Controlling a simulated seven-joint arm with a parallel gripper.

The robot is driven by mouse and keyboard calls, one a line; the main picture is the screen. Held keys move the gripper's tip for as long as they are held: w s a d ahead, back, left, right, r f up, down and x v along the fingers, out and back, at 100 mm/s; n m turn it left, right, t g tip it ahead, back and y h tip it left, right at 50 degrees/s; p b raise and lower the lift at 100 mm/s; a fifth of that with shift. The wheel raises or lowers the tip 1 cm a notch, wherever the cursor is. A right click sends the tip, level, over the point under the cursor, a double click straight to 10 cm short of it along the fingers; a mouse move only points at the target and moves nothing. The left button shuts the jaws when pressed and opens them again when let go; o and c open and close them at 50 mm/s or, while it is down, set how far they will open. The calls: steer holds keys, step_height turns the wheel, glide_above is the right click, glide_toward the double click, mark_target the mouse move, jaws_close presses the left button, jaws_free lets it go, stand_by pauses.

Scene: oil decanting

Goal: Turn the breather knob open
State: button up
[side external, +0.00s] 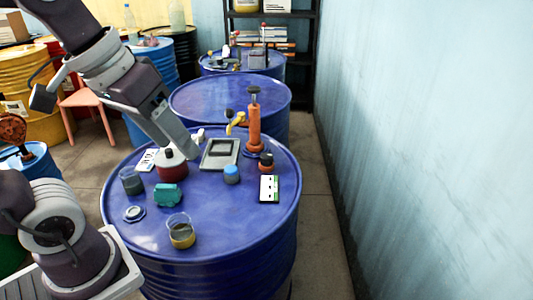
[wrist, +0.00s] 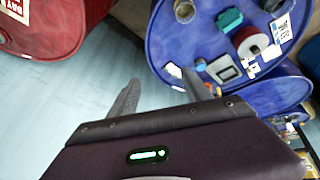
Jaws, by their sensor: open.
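A blue drum (side external: 225,225) carries the work items. A short knob with a black top and an orange-brown base (side external: 266,162) stands at its right side, beside the orange hand pump (side external: 254,128); I cannot tell for sure that it is the breather knob. A red round body with a white top and black centre (side external: 172,168) stands left of centre and also shows in the wrist view (wrist: 252,42). My gripper (side external: 192,152) is above the drum top, left of the pump. In the wrist view its two fingers (wrist: 162,78) are spread apart with nothing between them.
A grey tray (side external: 233,152), blue-capped jar (side external: 231,174), teal block (side external: 168,195), glass beaker (side external: 181,233), dark jar (side external: 132,181) and white-green card (side external: 269,189) share the drum top. More drums stand behind. A wall (side external: 430,150) is at the right.

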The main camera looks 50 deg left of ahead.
steer(key=w+a+n+g, duration=0.25)
steer(key=w+n, duration=0.25)
steer(key=w, duration=0.7)
steer(key=n+g, duration=0.2)
steer(key=n, duration=0.6)
glide_above(266, 155)
steer(key=f, duration=1.5)
steer(key=shift+s+d+f, duration=0.15)
steer(key=shift+s+f, duration=0.05)
steer(key=shift+f, duration=0.2)
steer(key=shift+n, duration=0.3)
steer(key=f, duration=0.8)
steer(key=shift+w+a+f, duration=0.2)
steer(key=shift+w+f, duration=0.1)
jaws_close()
